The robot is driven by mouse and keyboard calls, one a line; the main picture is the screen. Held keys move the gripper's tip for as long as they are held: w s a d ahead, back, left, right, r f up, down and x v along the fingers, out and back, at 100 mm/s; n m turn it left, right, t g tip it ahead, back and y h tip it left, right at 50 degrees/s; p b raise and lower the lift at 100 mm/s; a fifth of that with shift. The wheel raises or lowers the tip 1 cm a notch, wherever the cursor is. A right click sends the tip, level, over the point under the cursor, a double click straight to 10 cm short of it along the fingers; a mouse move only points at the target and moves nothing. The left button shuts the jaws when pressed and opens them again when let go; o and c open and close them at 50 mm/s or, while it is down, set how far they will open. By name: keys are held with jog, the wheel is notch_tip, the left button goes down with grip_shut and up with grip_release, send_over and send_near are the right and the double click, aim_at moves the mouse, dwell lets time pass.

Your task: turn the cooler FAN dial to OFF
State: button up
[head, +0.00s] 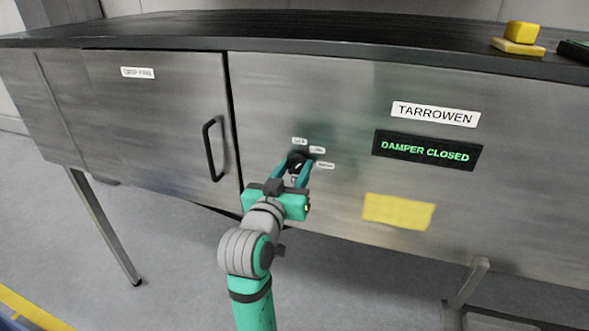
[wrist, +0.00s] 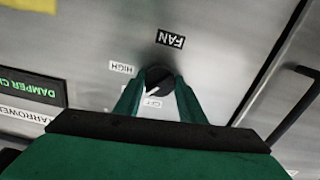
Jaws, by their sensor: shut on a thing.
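The FAN dial (wrist: 160,76) is a round black knob with a white pointer mark on the steel cabinet front. In the wrist view, which is upside down, the mark slants to the lower left, between the half-hidden middle label and the OFF label (wrist: 152,103). I cannot tell exactly which it points at. The HIGH label (wrist: 121,67) and FAN label (wrist: 170,39) are clear of the fingers. My gripper (wrist: 158,90) is shut on the dial, one green finger on each side. In the head view my gripper (head: 295,168) partly covers the dial.
A black door handle (head: 211,150) is left of the dial. A DAMPER CLOSED display (head: 427,149), a TARROWEN label (head: 436,114) and a yellow note (head: 398,211) are on the panel to the right. A dark worktop (head: 290,45) overhangs above.

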jog(key=n, duration=0.4)
jog(key=shift+n, duration=1.8)
jog(key=o, duration=1)
jog(key=shift+o, duration=0.2)
jog(key=v, duration=1)
jog(key=shift+s, duration=0.4)
jog(key=shift+a, duration=0.1)
